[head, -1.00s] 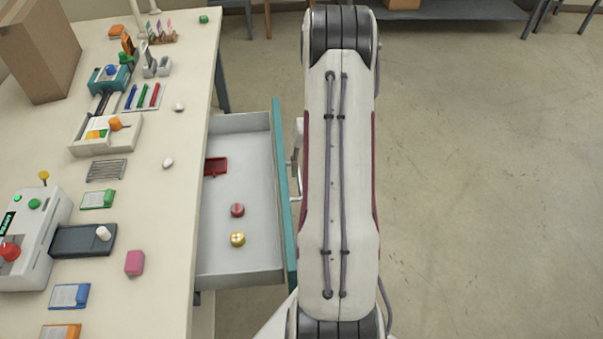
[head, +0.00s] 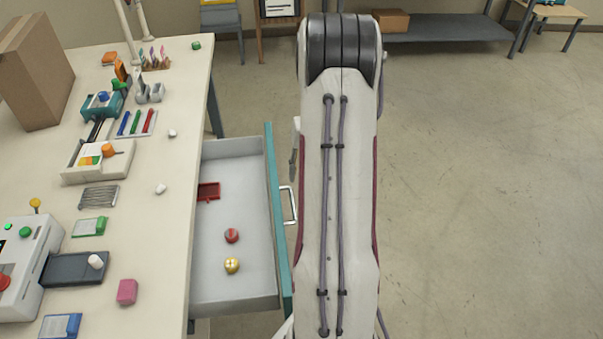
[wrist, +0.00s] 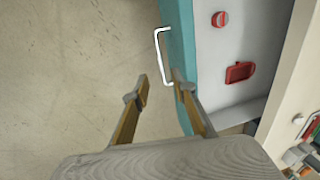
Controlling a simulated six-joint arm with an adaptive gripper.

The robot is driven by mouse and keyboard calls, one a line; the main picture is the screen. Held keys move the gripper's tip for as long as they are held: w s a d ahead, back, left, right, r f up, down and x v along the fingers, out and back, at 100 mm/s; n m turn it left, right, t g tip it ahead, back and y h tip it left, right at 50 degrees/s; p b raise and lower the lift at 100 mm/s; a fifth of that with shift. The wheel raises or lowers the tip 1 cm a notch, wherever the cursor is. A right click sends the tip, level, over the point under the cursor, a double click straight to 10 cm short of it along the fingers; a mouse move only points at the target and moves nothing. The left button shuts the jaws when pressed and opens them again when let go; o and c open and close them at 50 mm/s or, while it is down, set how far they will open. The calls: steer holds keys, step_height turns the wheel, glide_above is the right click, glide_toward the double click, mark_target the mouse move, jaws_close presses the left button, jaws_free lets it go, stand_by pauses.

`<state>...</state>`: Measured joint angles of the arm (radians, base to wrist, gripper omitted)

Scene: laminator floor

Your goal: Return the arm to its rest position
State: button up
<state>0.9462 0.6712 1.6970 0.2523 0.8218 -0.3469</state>
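My gripper (wrist: 158,86) is open and empty in the wrist view, its two fingers spread wide. The right finger overlaps the teal drawer front near one end of the white handle (wrist: 158,50); the left finger is over bare floor. I cannot tell the height gap. In the head view my arm runs down the middle and mostly hides the gripper. The drawer (head: 271,190) stands open at the table's right side, with its handle (head: 291,205) free of the arm in the picture.
The drawer holds a red tray (head: 208,191), a red round piece (head: 232,236) and a yellow one (head: 232,265). The table (head: 150,225) at left carries a cardboard box (head: 38,75) and many small items. Floor at right is clear; a low shelf (head: 440,27) stands behind.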

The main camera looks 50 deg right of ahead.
stand_by(0.5)
steer(key=s+a+r+n+t, duration=0.1)
steer(key=s+a+r+n, duration=0.2)
steer(key=a+r, duration=0.5)
steer(key=s+a+r+n+t+h, duration=0.1)
steer(key=s+a+r+n, duration=0.2)
steer(key=a, duration=1.5)
steer(key=s+a+r+n+t, duration=0.2)
steer(key=s+a+r, duration=0.4)
steer(key=a+r, duration=0.7)
steer(key=shift+s+a+r+n+h, duration=0.3)
steer(key=shift+a+r+n, duration=0.1)
steer(key=shift+a, duration=0.1)
steer(key=shift+o, duration=0.5)
